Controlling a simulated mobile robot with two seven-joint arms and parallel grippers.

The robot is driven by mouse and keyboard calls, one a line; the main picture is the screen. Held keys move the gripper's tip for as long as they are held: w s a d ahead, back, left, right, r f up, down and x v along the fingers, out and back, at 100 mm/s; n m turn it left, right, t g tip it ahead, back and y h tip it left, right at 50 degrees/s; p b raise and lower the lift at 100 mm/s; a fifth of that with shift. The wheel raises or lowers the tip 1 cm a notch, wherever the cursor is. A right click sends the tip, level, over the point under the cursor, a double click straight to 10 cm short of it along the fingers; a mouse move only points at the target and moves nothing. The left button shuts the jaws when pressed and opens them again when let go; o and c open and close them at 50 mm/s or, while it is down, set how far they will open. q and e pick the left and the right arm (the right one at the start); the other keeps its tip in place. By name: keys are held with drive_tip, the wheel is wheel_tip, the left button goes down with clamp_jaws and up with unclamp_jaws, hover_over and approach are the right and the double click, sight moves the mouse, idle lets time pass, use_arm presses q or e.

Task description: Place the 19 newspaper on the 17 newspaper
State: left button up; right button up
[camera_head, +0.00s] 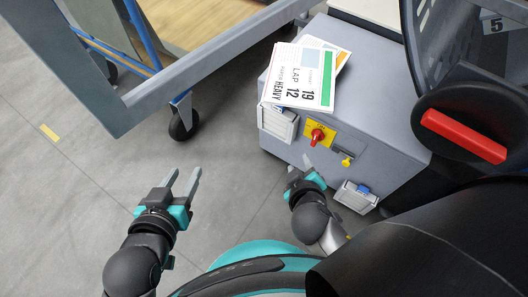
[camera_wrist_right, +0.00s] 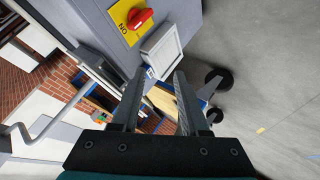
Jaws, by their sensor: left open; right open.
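The 19 newspaper (camera_head: 297,78), white with a green edge and the print "19 LAP 12 HEAVY", lies on top of a grey cabinet (camera_head: 371,75). Another paper (camera_head: 343,60) with an orange-yellow edge sticks out from under it; its number is hidden. No newspaper with a readable 17 is in view. My left gripper (camera_head: 183,176) is open and empty over the floor, left of the cabinet. My right gripper (camera_head: 298,172) is open and empty, low in front of the cabinet and below the newspaper. In the right wrist view its two fingers (camera_wrist_right: 159,78) stand apart with nothing between them.
The cabinet front has a red knob (camera_head: 317,135) on a yellow plate and grey boxes (camera_head: 279,124). A grey-framed wheeled cart (camera_head: 150,97) stands at the upper left. A dark machine part with a red handle (camera_head: 464,136) is at right.

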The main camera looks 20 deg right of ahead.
drive_tip(key=a+r+m+t+y, duration=0.1)
drive_tip(key=a+r+m+y, duration=0.1)
drive_tip(key=a+r+y, duration=0.5)
wheel_tip(320, 180, up, 3)
drive_tip(key=shift+w+a+f+m, duration=0.15)
drive_tip(key=shift+a+m, duration=0.15)
drive_tip(key=shift+a, duration=0.7)
